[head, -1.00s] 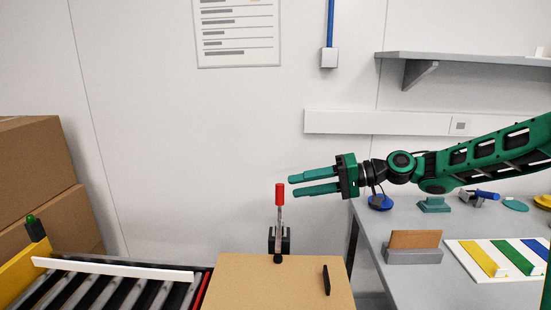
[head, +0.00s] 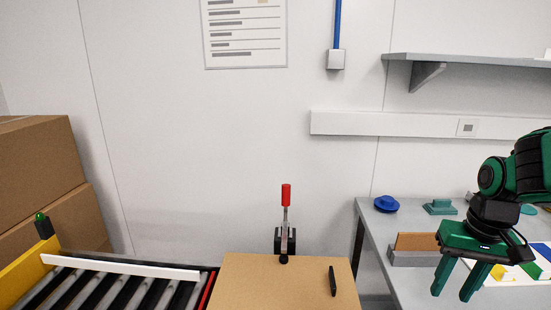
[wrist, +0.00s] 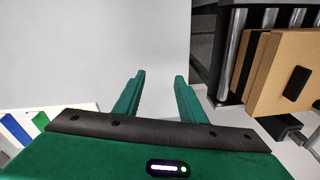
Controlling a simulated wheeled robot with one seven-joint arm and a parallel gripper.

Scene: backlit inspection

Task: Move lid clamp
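The lid clamp (head: 285,222) stands at the back edge of a tan lidded box (head: 255,285), its red handle pointing straight up. My gripper (head: 452,293) is well to the right of the clamp, over the grey side table, fingers pointing down. Its two green fingers are apart with nothing between them; they also show open in the wrist view (wrist: 160,76). The box top with its black handle (wrist: 296,83) shows at the right of the wrist view. I cannot make out the clamp there for sure.
A roller conveyor (head: 110,288) lies left of the box, with stacked cartons (head: 40,155) behind. The grey table (head: 372,222) holds a blue round item (head: 387,204), a green block (head: 440,207) and a card holder (head: 413,257). A shelf (head: 465,58) is above.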

